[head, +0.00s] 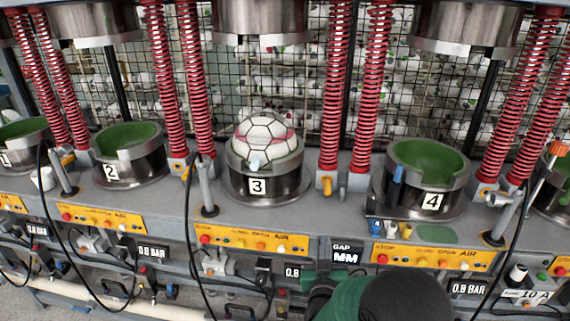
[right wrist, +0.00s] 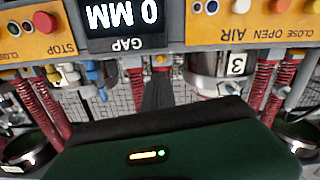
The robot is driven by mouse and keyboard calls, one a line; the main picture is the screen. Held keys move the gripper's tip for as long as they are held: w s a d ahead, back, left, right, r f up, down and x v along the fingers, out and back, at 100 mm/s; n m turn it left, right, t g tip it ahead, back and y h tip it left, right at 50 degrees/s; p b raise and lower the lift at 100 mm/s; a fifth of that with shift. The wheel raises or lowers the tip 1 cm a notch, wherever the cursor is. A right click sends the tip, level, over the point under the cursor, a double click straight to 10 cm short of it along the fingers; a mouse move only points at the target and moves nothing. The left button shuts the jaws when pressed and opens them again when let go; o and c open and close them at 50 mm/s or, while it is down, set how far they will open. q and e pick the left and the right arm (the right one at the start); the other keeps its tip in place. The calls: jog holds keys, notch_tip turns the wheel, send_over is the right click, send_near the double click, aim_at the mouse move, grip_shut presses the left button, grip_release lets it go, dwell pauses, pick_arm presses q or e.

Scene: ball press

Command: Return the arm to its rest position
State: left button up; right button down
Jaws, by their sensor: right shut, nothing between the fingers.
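My right gripper (head: 322,284) is low at the bottom centre of the head view, in front of the machine's front panel, below the GAP display (head: 346,254). Its dark and green arm comes in from the bottom edge. In the right wrist view, which looks upside down, its dark fingers (right wrist: 157,93) are together with nothing between them. The GAP display (right wrist: 124,16) reads 0 MM there. A white ball (head: 266,139) with dark lines and pink patches sits in the cup of station 3 (head: 268,184), apart from my gripper. My left gripper is in neither view.
Station 2 (head: 128,171) and station 4 (head: 425,190) have empty green-lined cups. Steel upper presses (head: 262,22) hang above, between red springs (head: 337,90). Yellow button panels (head: 252,240) line the front. Black cables (head: 188,215) hang across it. A wire mesh with many balls stands behind.

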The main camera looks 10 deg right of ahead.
jog(key=s+d+f+g+y+p, duration=0.1)
jog(key=s+f+g+y+p, duration=0.1)
jog(key=s+g, duration=0.5)
jog(key=s+d+f+n+g+y+p, duration=0.1)
jog(key=s+g, duration=0.6)
jog(key=s, duration=1.2)
notch_tip(320, 180, down, 2)
jog(key=shift+s+y+p, duration=0.35)
jog(key=shift+y+p, duration=0.45)
jog(key=shift+p, duration=0.45)
jog(key=shift+d, duration=0.1)
jog(key=shift+d, duration=0.1)
